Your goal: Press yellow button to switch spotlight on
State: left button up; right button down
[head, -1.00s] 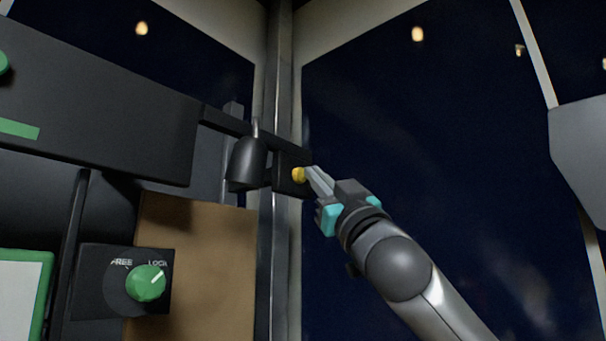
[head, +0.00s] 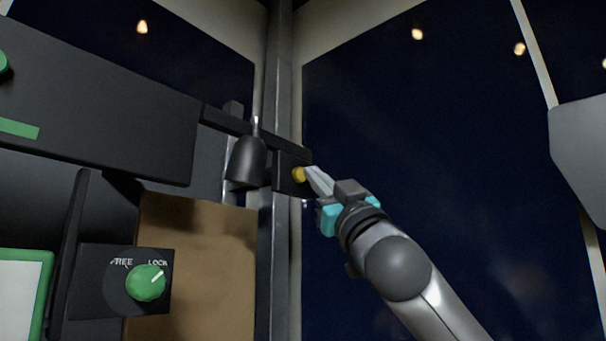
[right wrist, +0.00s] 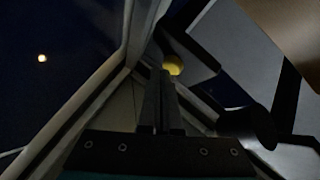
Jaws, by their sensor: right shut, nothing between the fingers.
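The yellow button (head: 298,174) sits on a small black box (head: 285,186) at the end of a dark bar. The button also shows in the right wrist view (right wrist: 173,65), just past my fingertips. My right gripper (head: 309,170) is shut and empty, with its tips at the button. I cannot tell whether they touch it. A dark bell-shaped lamp (head: 246,161) hangs on the bar left of the button. My left gripper is not in view.
A dark panel (head: 100,115) juts out at upper left. Below it are a green knob (head: 146,282) marked FREE and LOCK, and a brown board (head: 200,270). A metal post (head: 280,90) stands behind the button. Dark windows lie to the right.

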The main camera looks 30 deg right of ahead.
jog(key=s+d+b, duration=0.1)
jog(key=s+d, duration=0.1)
jog(key=s, duration=0.3)
jog(key=shift+s+d, duration=0.15)
jog(key=shift+s, duration=0.15)
dwell(0.6)
